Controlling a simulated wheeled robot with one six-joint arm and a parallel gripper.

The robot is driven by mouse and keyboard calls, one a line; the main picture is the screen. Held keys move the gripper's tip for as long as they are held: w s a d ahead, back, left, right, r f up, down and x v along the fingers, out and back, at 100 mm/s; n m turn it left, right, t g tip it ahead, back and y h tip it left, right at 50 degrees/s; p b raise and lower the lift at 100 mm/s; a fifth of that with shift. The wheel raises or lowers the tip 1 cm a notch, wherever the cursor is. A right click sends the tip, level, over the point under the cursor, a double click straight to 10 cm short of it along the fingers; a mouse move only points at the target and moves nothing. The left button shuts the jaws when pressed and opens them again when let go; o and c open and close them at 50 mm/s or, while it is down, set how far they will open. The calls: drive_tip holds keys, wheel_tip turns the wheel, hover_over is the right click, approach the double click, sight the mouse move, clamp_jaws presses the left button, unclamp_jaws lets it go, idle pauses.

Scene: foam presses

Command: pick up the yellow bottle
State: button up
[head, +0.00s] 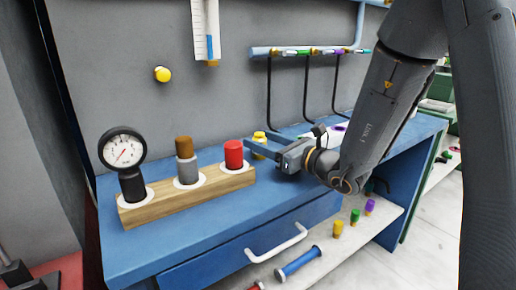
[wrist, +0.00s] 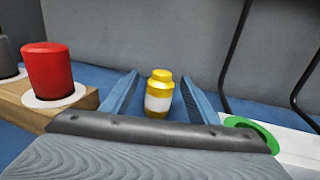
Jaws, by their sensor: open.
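The yellow bottle (wrist: 159,85) has a yellow cap and a white label band. It stands upright on the blue bench top, near the grey wall. In the wrist view it shows between the two blue fingers of my gripper (wrist: 160,97), which are spread apart with gaps on both sides of it. In the head view the bottle (head: 259,138) is partly hidden behind a finger of my gripper (head: 262,147). My gripper is open and empty, reaching low over the bench. I cannot tell how far the fingertips reach along the bottle.
A wooden block (head: 192,196) holds a gauge (head: 122,150), a grey and brown cylinder (head: 187,163) and a red cylinder (head: 233,154), left of my gripper. Black rods hang from a wall rail (head: 305,52) behind. A green ring (wrist: 252,128) lies to the right.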

drive_tip(key=x, duration=0.5)
drive_tip(key=shift+w+a+f, duration=0.15)
drive_tip(key=shift+w+f, duration=0.1)
drive_tip(key=shift+w, duration=0.05)
drive_tip(key=c, duration=1.2)
